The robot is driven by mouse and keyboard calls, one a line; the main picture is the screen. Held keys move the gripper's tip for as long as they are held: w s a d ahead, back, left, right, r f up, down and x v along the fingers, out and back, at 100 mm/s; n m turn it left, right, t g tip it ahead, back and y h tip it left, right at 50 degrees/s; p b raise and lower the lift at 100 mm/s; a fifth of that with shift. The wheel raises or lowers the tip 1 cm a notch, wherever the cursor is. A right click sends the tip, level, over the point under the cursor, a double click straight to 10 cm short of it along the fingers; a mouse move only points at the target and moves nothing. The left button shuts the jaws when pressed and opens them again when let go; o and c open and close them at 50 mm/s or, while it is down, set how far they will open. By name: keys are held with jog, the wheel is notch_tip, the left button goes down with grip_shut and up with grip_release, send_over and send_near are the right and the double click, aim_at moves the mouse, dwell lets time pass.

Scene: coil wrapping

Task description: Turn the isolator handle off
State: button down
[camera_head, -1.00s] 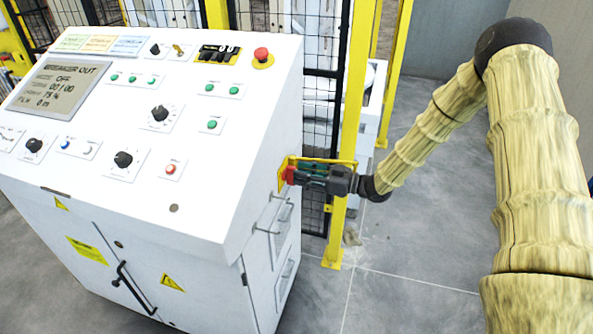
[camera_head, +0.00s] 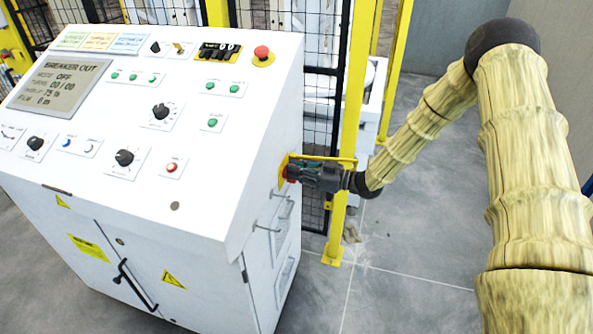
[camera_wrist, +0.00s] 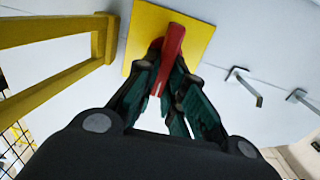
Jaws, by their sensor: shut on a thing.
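The isolator handle (camera_wrist: 172,50) is a red bar on a yellow plate (camera_wrist: 201,38) on the right side of the white control cabinet (camera_head: 262,190). In the wrist view the handle is slightly tilted from upright. My gripper (camera_wrist: 163,80) has its two green-padded fingers closed around the lower part of the handle. In the head view my gripper (camera_head: 295,172) is at the cabinet's side, and it hides most of the handle and plate.
A yellow guard bar (camera_wrist: 60,85) stands out from the cabinet beside the handle. A yellow fence post (camera_head: 345,190) with black mesh rises close behind my gripper. Metal pull handles (camera_head: 272,222) stick out below. Grey floor is open to the right.

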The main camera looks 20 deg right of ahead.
jog(key=n+b, duration=0.4)
jog(key=b, duration=0.1)
jog(key=s+f+n+b, duration=0.1)
jog(key=n+b, duration=0.4)
jog(key=a+f+n+b, duration=0.1)
jog(key=n+b, duration=0.4)
jog(key=shift+s, duration=0.2)
jog(key=n+b, duration=0.2)
jog(key=b, duration=0.1)
jog(key=shift+n, duration=0.4)
jog(key=shift+n+b, duration=0.5)
jog(key=shift+b, duration=0.25)
jog(key=c, duration=1.5)
grip_release()
